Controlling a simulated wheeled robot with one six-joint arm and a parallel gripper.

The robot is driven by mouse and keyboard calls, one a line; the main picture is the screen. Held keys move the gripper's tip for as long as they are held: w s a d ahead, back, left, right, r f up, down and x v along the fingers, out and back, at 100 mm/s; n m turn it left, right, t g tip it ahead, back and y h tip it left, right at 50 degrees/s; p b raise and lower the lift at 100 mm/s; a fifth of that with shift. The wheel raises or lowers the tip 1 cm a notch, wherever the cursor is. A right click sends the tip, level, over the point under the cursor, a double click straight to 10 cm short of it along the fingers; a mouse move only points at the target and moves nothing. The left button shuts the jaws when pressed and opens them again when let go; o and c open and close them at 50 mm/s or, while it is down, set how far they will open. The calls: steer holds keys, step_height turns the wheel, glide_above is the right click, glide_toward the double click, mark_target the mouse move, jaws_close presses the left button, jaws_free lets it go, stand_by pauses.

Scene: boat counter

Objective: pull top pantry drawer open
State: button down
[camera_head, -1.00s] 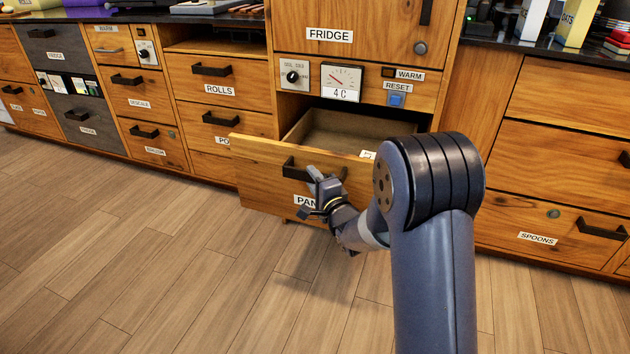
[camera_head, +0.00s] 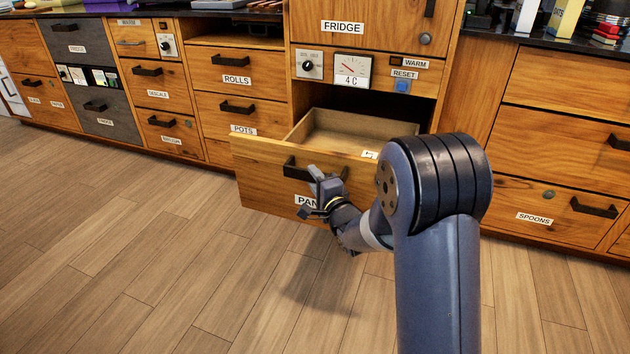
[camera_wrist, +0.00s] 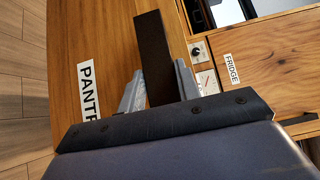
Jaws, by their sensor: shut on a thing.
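The pantry drawer (camera_head: 255,165) is a wooden drawer under the fridge controls, pulled well out of the cabinet. Its inside (camera_head: 350,128) shows and the visible part is empty. Its dark bar handle (camera_head: 298,170) is on the front, and my gripper (camera_head: 322,186) is shut on it. In the wrist view the dark handle (camera_wrist: 152,50) runs between the two grey fingers of my gripper (camera_wrist: 158,88). The label reading "PANT" (camera_wrist: 88,90) is partly hidden there; my arm hides the drawer's right side in the head view.
The fridge panel with a dial gauge (camera_head: 352,69) and a blue reset button (camera_head: 402,86) is above the drawer. Closed drawers labelled rolls (camera_head: 236,79) and pots (camera_head: 243,130) stand left, spoons (camera_head: 535,217) right. The wooden floor (camera_head: 130,270) in front is clear.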

steer(key=shift+s, duration=0.1)
steer(key=c, duration=1)
jaws_free()
steer(key=p+v, duration=0.2)
steer(key=v, duration=0.8)
steer(key=shift+s+d, duration=0.15)
steer(key=shift+s, duration=0.2)
steer(key=shift+w, duration=0.15)
steer(key=b+x, duration=0.2)
steer(key=x, duration=0.9)
steer(key=shift+d, duration=0.1)
